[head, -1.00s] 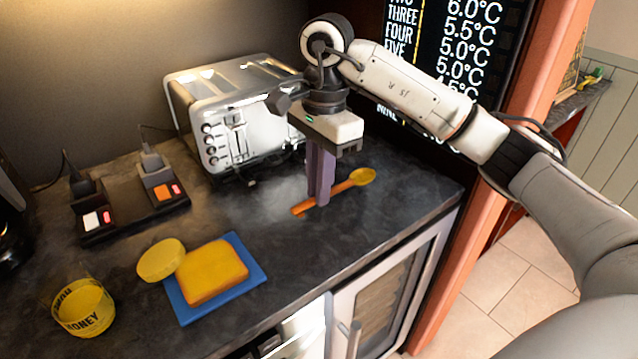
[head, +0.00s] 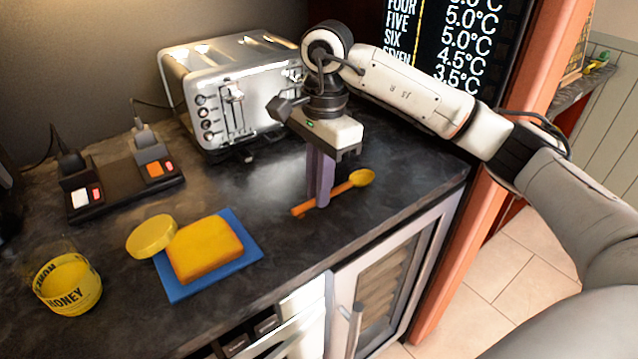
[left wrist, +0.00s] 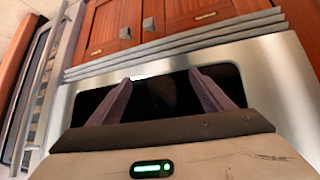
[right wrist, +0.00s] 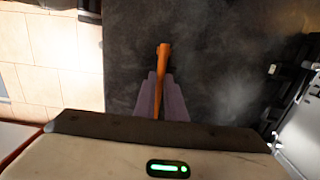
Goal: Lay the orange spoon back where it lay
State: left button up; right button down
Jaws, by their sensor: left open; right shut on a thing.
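The orange spoon (head: 333,193) has an orange handle and a yellow bowl at its right end. It is at the worktop's right part, in front of the toaster. My right gripper (head: 319,203) points down and is shut on the spoon's handle. In the right wrist view the handle (right wrist: 162,58) sticks out beyond the fingers (right wrist: 161,100). I cannot tell whether the spoon touches the worktop. My left gripper (left wrist: 160,92) is open and empty in the left wrist view, facing a steel-framed appliance front. It is not in the head view.
A steel toaster (head: 235,85) stands behind the spoon. A blue board (head: 248,252) with bread (head: 207,250), a yellow lid (head: 152,236), a honey jar (head: 68,286) and a black power strip (head: 120,190) are to the left. The worktop's front edge is close to the spoon.

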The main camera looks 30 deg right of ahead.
jog(key=c, duration=1.7)
grip_release()
jog(key=shift+c, duration=0.2)
notch_tip(320, 180, up, 10)
jog(key=p, duration=0.1)
jog(key=shift+d+r, duration=0.2)
jog(key=shift+d, duration=0.15)
jog(key=shift+f, duration=0.1)
